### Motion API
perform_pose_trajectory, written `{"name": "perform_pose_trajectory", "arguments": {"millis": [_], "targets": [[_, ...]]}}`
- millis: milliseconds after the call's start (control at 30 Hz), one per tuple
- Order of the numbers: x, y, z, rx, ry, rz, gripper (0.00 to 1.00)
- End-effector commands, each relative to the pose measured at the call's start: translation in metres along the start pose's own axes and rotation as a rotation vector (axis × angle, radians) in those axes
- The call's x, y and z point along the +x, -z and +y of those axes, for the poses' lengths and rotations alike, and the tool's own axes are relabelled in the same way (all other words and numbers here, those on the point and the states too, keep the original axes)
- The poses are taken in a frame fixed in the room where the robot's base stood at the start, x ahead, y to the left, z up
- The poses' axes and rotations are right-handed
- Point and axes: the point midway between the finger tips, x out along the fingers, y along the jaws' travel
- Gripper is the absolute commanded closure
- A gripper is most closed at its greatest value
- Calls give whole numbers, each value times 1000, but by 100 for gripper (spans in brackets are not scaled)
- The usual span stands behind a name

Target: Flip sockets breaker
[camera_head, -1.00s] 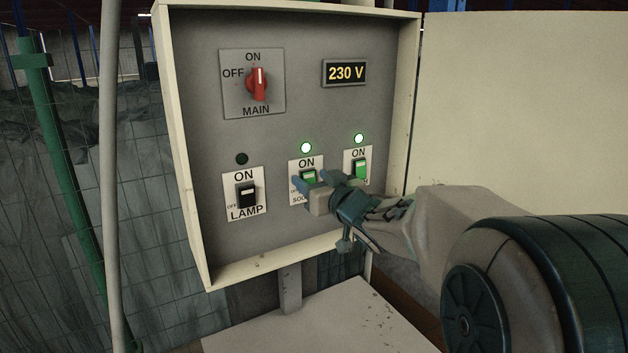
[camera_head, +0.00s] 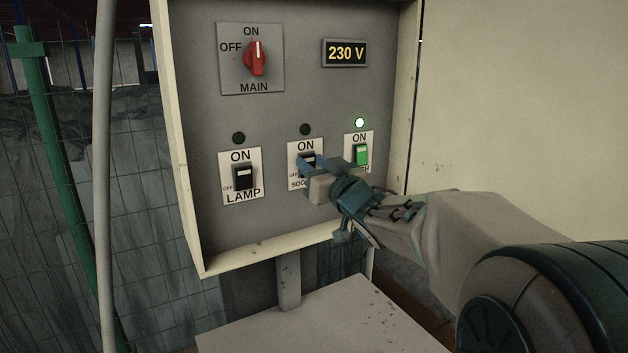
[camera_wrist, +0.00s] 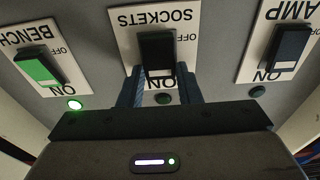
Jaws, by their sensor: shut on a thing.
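The sockets breaker (camera_head: 308,158) is a dark rocker switch on a white label, in the middle of the lower row. The round indicator (camera_head: 305,129) above it is dark. In the wrist view, which shows the panel upside down, the black sockets rocker (camera_wrist: 157,54) stands between the two blue fingers. My gripper (camera_head: 320,167) is shut on this rocker, one finger on each side; its fingers also show in the wrist view (camera_wrist: 159,90). In the head view my gripper hides part of the rocker and its label.
The lamp breaker (camera_head: 244,177) at left is dark. The bench breaker (camera_head: 362,155), close on the right, is green with its light (camera_head: 359,122) lit. Above are the red main knob (camera_head: 257,59), at ON, and a display (camera_head: 345,53) reading 230 V. The box's raised rim (camera_head: 290,249) surrounds the panel.

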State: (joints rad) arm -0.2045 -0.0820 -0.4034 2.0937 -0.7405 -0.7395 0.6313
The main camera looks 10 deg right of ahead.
Motion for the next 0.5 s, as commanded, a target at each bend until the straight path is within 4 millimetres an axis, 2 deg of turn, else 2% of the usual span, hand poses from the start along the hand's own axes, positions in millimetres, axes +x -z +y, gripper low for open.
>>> {"name": "perform_pose_trajectory", "arguments": {"millis": [33, 500], "targets": [[-1, -7, 0, 0, -1, 14, 92], [-2, -9, 0, -1, -1, 133, 92]]}}
